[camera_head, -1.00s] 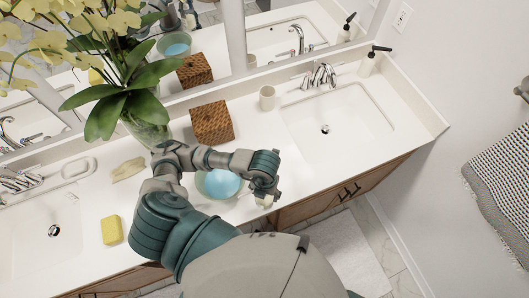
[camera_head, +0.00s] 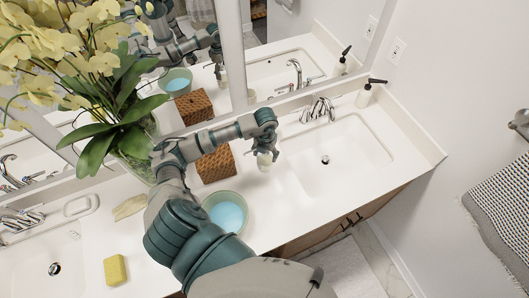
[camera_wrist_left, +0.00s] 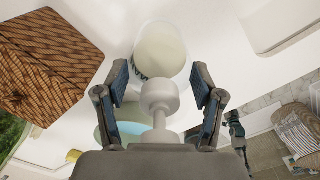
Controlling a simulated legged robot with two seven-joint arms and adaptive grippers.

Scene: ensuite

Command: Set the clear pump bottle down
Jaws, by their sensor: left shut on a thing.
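My left gripper (camera_head: 264,148) is over the counter, right of the woven box, and shut on the clear pump bottle (camera_head: 265,161). In the left wrist view the bottle (camera_wrist_left: 160,50) has a pale, rounded, translucent body and a white pump collar between the two fingers of my left gripper (camera_wrist_left: 160,78). The body extends beyond the fingers toward the counter. I cannot tell whether its base touches the surface. My right gripper is not in clear view.
The white counter (camera_head: 285,205) is clear right of the blue bowl (camera_head: 227,211). A woven box (camera_head: 216,166) stands left of the bottle. The sink basin (camera_head: 345,150) and faucet (camera_head: 318,109) are to the right. A yellow sponge (camera_head: 115,269) lies front left.

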